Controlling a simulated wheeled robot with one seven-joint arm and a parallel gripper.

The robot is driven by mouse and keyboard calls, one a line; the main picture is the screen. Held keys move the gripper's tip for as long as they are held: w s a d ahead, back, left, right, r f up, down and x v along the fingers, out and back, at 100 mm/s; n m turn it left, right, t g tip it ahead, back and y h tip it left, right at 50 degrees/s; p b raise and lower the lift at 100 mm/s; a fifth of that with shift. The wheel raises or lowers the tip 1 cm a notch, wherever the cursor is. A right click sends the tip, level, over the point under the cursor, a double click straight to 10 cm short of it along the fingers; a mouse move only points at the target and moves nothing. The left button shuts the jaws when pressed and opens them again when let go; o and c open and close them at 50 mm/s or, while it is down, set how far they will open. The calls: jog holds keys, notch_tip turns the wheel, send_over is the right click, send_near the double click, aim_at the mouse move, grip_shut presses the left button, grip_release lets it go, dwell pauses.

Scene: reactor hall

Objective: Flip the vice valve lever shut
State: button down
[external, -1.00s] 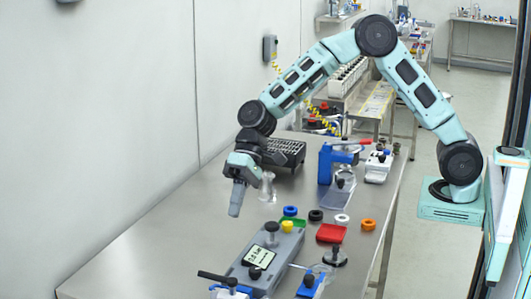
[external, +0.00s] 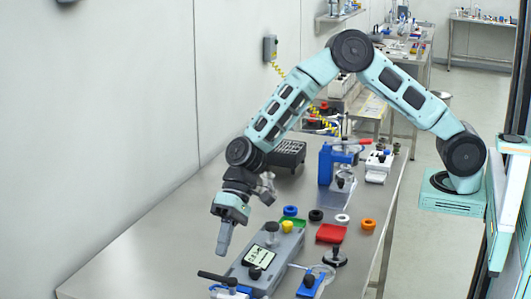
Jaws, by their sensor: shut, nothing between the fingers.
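A blue upright fixture (external: 325,163) stands at the far right part of the steel bench. A black lever (external: 215,277) sits on a small white and blue part at the near edge of the view, partly cut off. I cannot tell for certain which of these is the vice valve lever. My gripper (external: 223,251) is shut and empty.
The grey box (external: 239,271) has a display and knobs. Beside it are a red tray (external: 331,233), several coloured rings and a blue clamp-like part (external: 310,284). A dark rack (external: 287,153) stands at the back. The bench's left side is clear, beside the wall.

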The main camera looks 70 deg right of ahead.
aim_at(216, 278)
jog(key=shift+a+f+p, duration=0.25)
jog(key=shift+a+p, duration=0.05)
jog(key=shift+a, duration=0.45)
jog(key=shift+a+f+p, duration=0.25)
jog(key=shift+a+p, duration=0.1)
jog(key=shift+a, duration=0.4)
jog(key=shift+a+f+p, duration=0.25)
jog(key=shift+a+p, duration=0.05)
jog(key=shift+a, duration=0.45)
